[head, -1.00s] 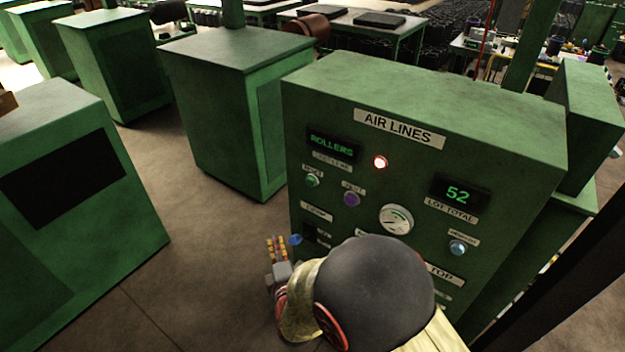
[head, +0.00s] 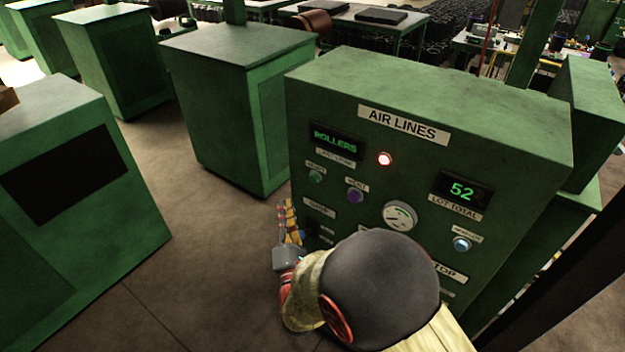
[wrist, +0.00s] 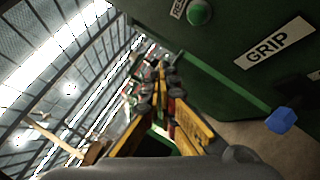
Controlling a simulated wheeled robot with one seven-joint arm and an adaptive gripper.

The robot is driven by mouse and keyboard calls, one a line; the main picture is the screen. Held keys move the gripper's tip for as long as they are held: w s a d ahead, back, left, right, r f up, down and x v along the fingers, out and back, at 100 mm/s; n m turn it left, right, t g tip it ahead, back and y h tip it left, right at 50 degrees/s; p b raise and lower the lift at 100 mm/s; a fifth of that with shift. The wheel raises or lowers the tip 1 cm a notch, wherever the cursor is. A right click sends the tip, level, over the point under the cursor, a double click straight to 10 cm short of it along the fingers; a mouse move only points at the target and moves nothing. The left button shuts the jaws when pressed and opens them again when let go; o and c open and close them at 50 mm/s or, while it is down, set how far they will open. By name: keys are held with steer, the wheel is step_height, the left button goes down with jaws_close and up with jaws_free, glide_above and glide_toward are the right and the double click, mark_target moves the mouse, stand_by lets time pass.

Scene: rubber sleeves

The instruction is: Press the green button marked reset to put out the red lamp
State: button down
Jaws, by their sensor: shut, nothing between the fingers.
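The green reset button (head: 315,176) sits on the upper left of the AIR LINES panel (head: 470,125), under a small label. It also shows at the top of the wrist view (wrist: 199,12), beside a label cut off by the frame edge. The red lamp (head: 385,159) glows at the upper middle of the panel. My gripper (head: 286,204) is shut and empty, at the panel's left edge, lower and further left than the button. In the wrist view its closed fingertips (wrist: 161,68) are apart from the button.
A purple button (head: 355,195) is right of the green one, with a gauge (head: 399,216) further right. The wrist view shows a GRIP label (wrist: 275,43) and a blue knob (wrist: 282,120). Open floor (head: 215,240) lies left of the panel, before another green cabinet (head: 235,110).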

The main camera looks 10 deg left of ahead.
mark_target(314, 178)
steer(key=w+d, duration=0.3)
steer(key=w, duration=0.4)
steer(key=shift+w+b, duration=0.3)
steer(key=shift+w, duration=0.05)
steer(key=shift+w+d, duration=0.15)
stand_by(1.1)
steer(key=shift+w+d+b, duration=0.15)
steer(key=shift+w+b, duration=0.1)
steer(key=shift+b, duration=0.05)
steer(key=shift+w+d, duration=0.1)
steer(key=shift+w, duration=0.2)
stand_by(0.8)
steer(key=shift+s+b, duration=0.1)
steer(key=shift+b, duration=0.2)
steer(key=shift+s+a, duration=0.3)
steer(key=shift+s, duration=0.3)
